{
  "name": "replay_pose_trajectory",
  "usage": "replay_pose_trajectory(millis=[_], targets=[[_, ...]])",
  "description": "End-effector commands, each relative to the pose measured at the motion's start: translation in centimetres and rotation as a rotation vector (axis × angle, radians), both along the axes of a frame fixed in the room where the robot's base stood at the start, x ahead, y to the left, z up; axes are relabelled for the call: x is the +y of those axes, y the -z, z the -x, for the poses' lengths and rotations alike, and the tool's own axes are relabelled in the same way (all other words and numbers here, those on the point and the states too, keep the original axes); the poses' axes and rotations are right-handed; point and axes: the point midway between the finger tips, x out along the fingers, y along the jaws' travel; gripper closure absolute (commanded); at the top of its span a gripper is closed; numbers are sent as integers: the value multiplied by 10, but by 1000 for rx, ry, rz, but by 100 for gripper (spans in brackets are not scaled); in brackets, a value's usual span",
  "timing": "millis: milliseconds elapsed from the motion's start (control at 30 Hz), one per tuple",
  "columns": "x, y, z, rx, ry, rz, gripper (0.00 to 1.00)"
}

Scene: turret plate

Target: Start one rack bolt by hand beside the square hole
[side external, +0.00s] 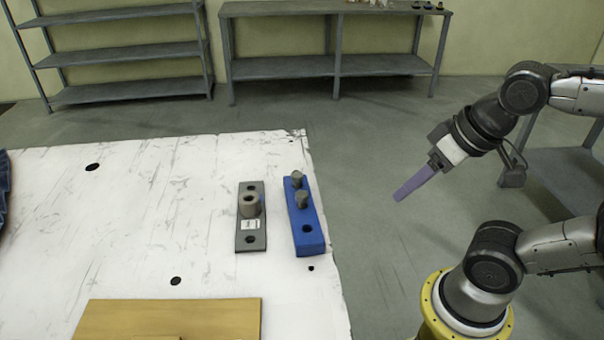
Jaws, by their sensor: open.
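A blue rack (312,243) lies near the right edge of the white table. Two grey bolts stand in it, one at the far end (297,178) and one near the middle (302,200). Its near hole is empty. Left of the rack lies a grey plate (242,243) with a brownish hollow cylinder (249,207) standing on it and a white label in front. The plate has a dark hole near each end; I cannot tell which is square. My gripper (401,193) is open, with purple fingers, off the table to the right of the rack and apart from everything.
The white table (140,220) has a few dark holes and much free surface. A wooden board (170,315) lies at the front and dark blue cloth (5,190) at the left edge. Metal shelves (120,55) and a bench (335,65) stand behind.

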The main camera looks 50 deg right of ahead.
Motion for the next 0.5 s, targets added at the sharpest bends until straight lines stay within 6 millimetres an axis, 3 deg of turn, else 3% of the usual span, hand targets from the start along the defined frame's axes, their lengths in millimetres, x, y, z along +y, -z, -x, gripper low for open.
replay_pose_trajectory(millis=[267, 500], targets=[[2, -36, -20, 43, 542, -268, 50], [13, -62, -66, 150, 1033, -447, 50]])
